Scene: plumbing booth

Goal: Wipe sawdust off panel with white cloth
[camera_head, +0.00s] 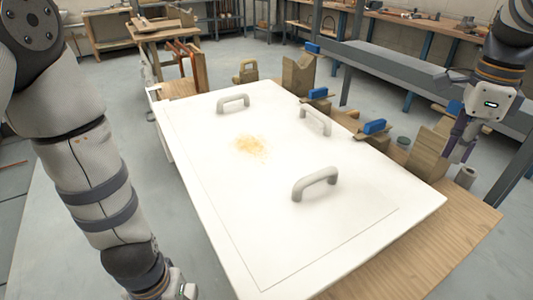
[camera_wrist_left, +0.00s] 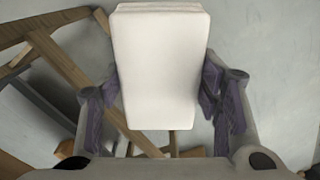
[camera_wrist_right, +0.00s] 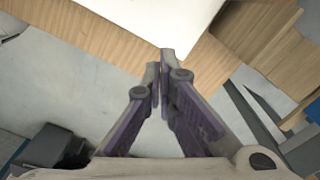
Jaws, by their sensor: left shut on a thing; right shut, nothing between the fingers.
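The white panel (camera_head: 210,200) lies flat on a wooden bench, with three grey handles on it. A patch of yellow sawdust (camera_head: 250,146) lies on the panel between the handles, toward its far left part. The white cloth (camera_wrist_left: 158,60) shows in the left wrist view as a thick folded block. My left gripper (camera_wrist_left: 162,92) is shut on the cloth, one finger at each side. In the head view the left wrist is at the bottom edge, left of the panel, and the cloth is out of sight. My right gripper (camera_head: 457,150) is shut and empty, right of the panel.
Blue-handled clamps (camera_head: 375,127) and wooden blocks (camera_head: 298,75) line the panel's right edge. Grey handles (camera_head: 315,184) stand up from the panel as obstacles. The wooden bench top (camera_head: 445,235) is bare at the near right. Grey floor is open left of the panel.

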